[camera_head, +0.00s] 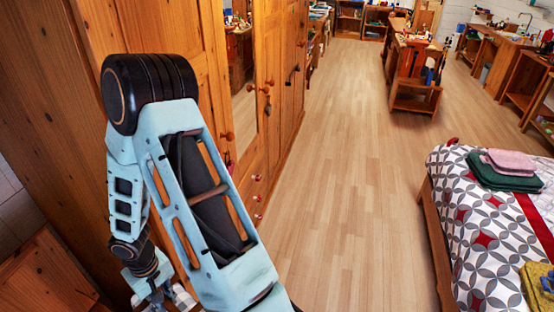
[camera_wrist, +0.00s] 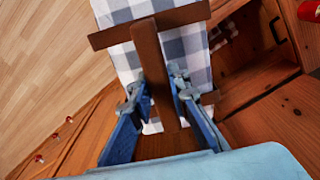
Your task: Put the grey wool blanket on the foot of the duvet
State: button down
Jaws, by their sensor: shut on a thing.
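A grey-and-white checked cloth bundle with brown straps, which I take to be the grey wool blanket (camera_wrist: 118,55), fills the upper middle of the wrist view. My gripper (camera_wrist: 157,92) has its blue fingers on either side of the brown upright strap and is shut on it. In the head view my gripper (camera_head: 160,296) is low at the left, beside the wardrobe, with a scrap of checked cloth (camera_head: 184,297) showing next to it. The duvet (camera_head: 458,215), white with grey rings and red diamonds, covers the bed at the right, far from my gripper.
Folded pink and green cloths (camera_head: 510,165) and a yellow cloth (camera_head: 538,285) lie on the duvet. A wooden wardrobe (camera_head: 255,60) stands close along my left. An open wooden compartment (camera_wrist: 265,85) is beside the bundle. The floor (camera_head: 345,190) between wardrobe and bed is clear.

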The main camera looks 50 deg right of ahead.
aim_at(522, 226)
jog(key=l+z, duration=0.1)
jog(key=z, duration=0.8)
jog(key=i+l+z, duration=0.1)
jog(key=z, duration=0.3)
jog(key=i+l+z, duration=0.1)
jog(key=l+z, duration=0.25)
jog(key=i+l+z, duration=0.1)
jog(key=z, duration=0.3)
jog(key=i+l+z, duration=0.1)
jog(key=z, duration=0.3)
jog(key=i+l+z, duration=0.1)
jog(key=i+z, duration=0.75)
jog(key=i, duration=0.15)
jog(key=i+j+z, duration=0.15)
jog(key=i, duration=0.25)
jog(key=i+j, duration=0.2)
jog(key=i, duration=0.3)
jog(key=i+j, duration=0.15)
jog(key=i, duration=0.4)
jog(key=z, duration=0.05)
